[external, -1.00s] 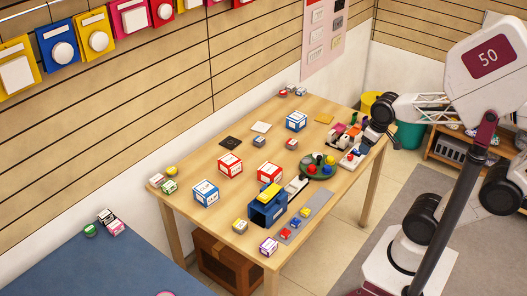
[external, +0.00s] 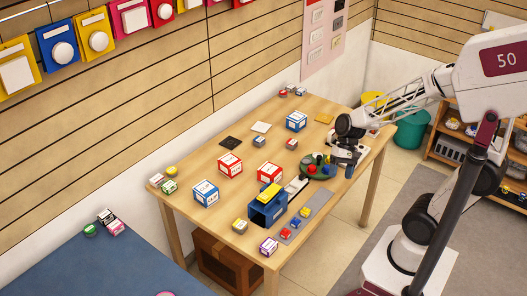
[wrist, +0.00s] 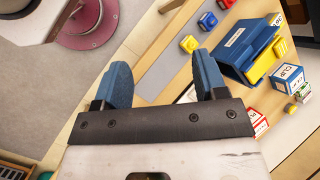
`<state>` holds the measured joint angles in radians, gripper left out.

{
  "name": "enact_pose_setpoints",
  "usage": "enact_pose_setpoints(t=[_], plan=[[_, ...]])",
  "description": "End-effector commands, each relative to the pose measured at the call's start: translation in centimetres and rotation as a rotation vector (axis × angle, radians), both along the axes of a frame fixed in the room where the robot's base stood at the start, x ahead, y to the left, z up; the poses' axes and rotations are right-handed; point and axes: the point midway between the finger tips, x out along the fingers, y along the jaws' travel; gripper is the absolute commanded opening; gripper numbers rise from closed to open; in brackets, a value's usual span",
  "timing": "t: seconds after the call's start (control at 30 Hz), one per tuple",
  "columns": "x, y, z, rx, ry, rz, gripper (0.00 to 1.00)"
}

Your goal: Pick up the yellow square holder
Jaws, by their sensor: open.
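A flat yellow square piece (external: 324,118) lies on the wooden table near its far right edge, in the external view. It appears to be the yellow square holder; I do not make it out in the wrist view. My gripper (external: 346,162) is over the right side of the table, nearer the camera than the yellow square and apart from it. In the wrist view my two blue fingers (wrist: 162,85) are spread with nothing between them.
A blue device with a yellow top (external: 267,206) stands at the front; it also shows in the wrist view (wrist: 243,48). A green round tray (external: 318,172) is close to my gripper. Boxes, including a blue-and-white one (external: 296,121), stand left of the yellow square.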

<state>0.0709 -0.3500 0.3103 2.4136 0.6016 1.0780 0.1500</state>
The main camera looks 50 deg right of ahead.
Motion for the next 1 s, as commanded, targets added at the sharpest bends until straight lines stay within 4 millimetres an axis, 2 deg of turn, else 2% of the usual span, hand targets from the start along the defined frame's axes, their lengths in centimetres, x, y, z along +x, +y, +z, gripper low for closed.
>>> enact_pose_setpoints(t=[0.03, 0.4, 0.7, 0.8, 1.0], plan=[[0.4, 0.3, -1.0, 0.031, 0.042, -0.036, 0.66], [4.0, 2.7, -7.1, 0.267, 0.321, -0.343, 0.66], [6.8, 3.6, -12.2, 0.434, 0.522, -0.594, 0.66], [7.4, 3.6, -13.5, 0.471, 0.569, -0.657, 0.66], [8.0, 3.7, -14.8, 0.509, 0.613, -0.72, 0.66]])
